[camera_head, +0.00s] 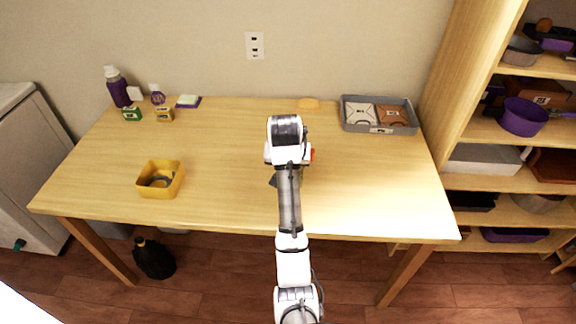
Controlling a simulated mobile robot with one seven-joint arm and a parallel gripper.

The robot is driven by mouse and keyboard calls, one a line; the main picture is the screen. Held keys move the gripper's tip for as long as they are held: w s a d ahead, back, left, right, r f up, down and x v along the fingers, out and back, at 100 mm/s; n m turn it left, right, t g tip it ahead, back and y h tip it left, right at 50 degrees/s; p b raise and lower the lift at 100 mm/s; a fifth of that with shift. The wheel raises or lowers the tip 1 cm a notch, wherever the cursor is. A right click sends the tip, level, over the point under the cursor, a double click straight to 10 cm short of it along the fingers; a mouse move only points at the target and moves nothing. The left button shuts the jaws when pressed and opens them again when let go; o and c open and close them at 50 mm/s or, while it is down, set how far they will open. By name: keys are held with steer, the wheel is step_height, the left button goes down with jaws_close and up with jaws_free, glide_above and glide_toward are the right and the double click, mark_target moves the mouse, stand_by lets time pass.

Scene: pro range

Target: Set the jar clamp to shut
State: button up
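I cannot make out the jar clamp for sure. My arm reaches over the middle of the wooden table (221,150), and its wrist covers the tabletop there. A small red-orange bit (312,154) shows at the right side of the wrist, its lower part hidden; I cannot tell what it belongs to. A small dark piece (273,181) shows at the left of the arm, also unclear. My gripper's fingers are hidden behind the wrist, so their opening and any hold do not show.
A yellow bin (148,190) with a dark item inside stands at the table's front left. A purple bottle (117,90) and several small items stand at the back left. A grey tray (407,129) with packages is at the back right. Shelves stand right of the table.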

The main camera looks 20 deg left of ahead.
steer(key=shift+f, duration=0.1)
steer(key=o, duration=1)
